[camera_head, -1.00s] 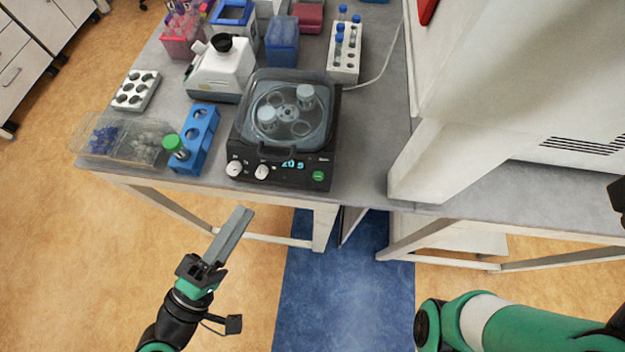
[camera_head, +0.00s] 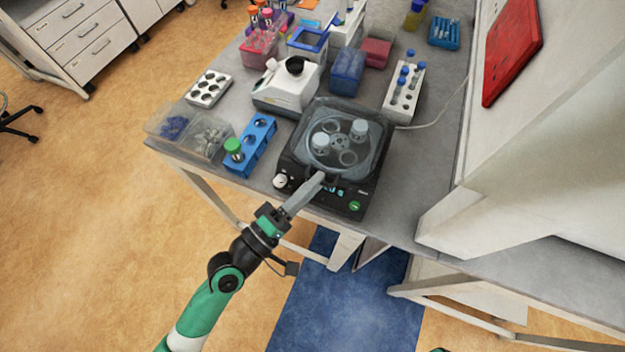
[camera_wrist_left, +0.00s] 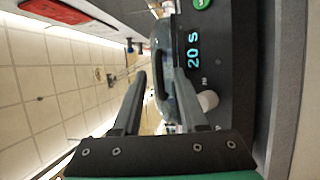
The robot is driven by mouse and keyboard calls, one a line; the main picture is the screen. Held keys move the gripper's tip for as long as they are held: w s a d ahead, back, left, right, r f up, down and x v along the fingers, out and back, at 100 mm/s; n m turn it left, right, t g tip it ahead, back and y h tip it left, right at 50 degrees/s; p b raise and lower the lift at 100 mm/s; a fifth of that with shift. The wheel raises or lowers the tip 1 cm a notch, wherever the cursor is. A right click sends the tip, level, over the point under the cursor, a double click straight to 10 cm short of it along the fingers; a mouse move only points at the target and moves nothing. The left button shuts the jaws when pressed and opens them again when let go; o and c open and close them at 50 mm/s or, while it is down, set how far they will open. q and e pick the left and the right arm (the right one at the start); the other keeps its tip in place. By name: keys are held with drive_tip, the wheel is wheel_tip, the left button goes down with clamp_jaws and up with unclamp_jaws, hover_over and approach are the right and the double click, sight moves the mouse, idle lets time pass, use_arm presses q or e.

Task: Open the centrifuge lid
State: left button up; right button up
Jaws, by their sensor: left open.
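The centrifuge (camera_head: 325,205) is a dark box with a lit display, knobs and a green button on its front panel. Its clear lid (camera_head: 365,112) is down over the rotor, where two pale-capped tubes show. My left gripper (camera_head: 317,180) is at the lid's front edge, above the panel. In the left wrist view my left gripper (camera_wrist_left: 160,76) is open, its two fingers apart. The dark loop handle (camera_wrist_left: 161,88) of the lid shows in the gap between them; contact cannot be told. The display there reads 20 s. My right gripper is out of view.
A blue rack (camera_head: 258,145) with a green-capped tube stands left of the centrifuge, beside a clear bin (camera_head: 205,150). A white instrument (camera_head: 285,92) and a blue box (camera_head: 347,70) stand behind. A white tube rack (camera_head: 404,95) is at the back right. Bare bench lies to the right.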

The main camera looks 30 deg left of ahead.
use_arm(q)
clamp_jaws()
idle(1.4)
